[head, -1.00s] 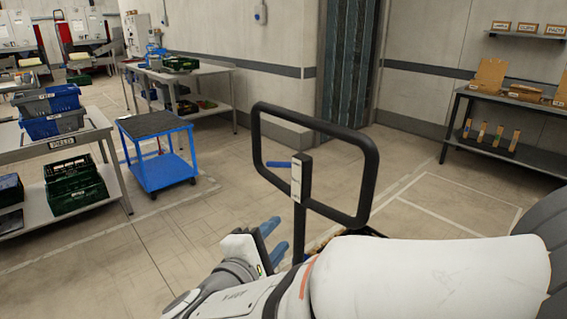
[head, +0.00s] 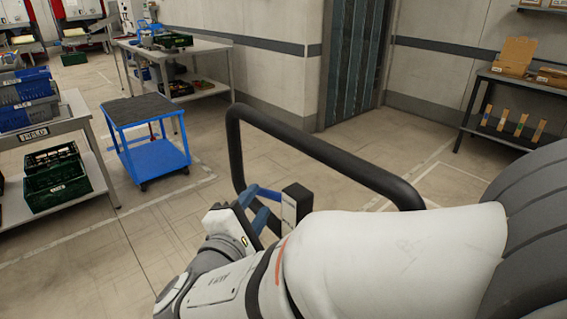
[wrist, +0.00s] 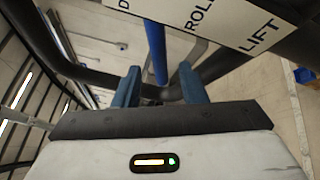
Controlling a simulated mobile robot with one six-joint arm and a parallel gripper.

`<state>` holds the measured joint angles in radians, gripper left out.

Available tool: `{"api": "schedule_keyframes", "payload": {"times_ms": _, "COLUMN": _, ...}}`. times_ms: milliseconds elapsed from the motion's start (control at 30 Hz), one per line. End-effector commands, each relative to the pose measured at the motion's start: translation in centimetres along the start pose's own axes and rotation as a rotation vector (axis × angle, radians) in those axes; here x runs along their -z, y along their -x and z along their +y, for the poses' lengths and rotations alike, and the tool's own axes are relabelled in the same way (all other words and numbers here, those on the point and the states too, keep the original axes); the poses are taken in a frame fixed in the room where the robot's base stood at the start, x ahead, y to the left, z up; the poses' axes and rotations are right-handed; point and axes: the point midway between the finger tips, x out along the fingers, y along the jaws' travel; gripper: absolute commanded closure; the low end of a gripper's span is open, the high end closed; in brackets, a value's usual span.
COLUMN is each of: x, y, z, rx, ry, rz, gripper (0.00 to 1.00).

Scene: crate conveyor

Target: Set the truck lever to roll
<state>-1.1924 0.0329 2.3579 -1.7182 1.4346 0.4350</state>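The truck's black handle loop (head: 320,155) stands in front of me. Its post carries a pale label plate (head: 289,209), which in the wrist view reads ROLL and LIFT, with a third word starting with D cut off. The blue lever (head: 266,193) sticks out leftward from the post; it also shows as a blue bar in the wrist view (wrist: 155,52). My gripper (wrist: 159,85) is open, its two blue fingers apart. In the wrist view the lever lines up with the gap between the fingertips, nearer the label. I cannot tell whether either finger touches it.
A blue cart (head: 152,150) stands on the floor at left. A bench (head: 75,122) with blue and green crates is at far left, another table (head: 205,48) behind. A shelf table (head: 530,90) stands at right. Open floor lies between.

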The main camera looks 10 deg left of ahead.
Motion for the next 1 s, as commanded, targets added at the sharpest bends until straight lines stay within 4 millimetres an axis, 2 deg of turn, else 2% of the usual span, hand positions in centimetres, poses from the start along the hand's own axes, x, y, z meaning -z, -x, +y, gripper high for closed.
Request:
{"api": "schedule_keyframes", "payload": {"times_ms": 200, "x": -0.1, "y": -3.4, "z": 0.0, "rx": 0.002, "ry": 0.001, "rz": -0.003, "gripper": 0.62}}
{"api": "schedule_keyframes", "payload": {"times_ms": 400, "x": -0.1, "y": -5.7, "z": 0.0, "rx": 0.001, "ry": 0.000, "rz": -0.002, "gripper": 0.62}}
{"api": "schedule_keyframes", "payload": {"times_ms": 767, "x": 0.0, "y": -6.3, "z": 0.0, "rx": -0.001, "ry": 0.000, "rz": 0.002, "gripper": 0.62}}
{"api": "schedule_keyframes", "payload": {"times_ms": 1000, "x": 0.0, "y": -6.2, "z": 0.0, "rx": -0.001, "ry": 0.000, "rz": 0.002, "gripper": 0.80}}
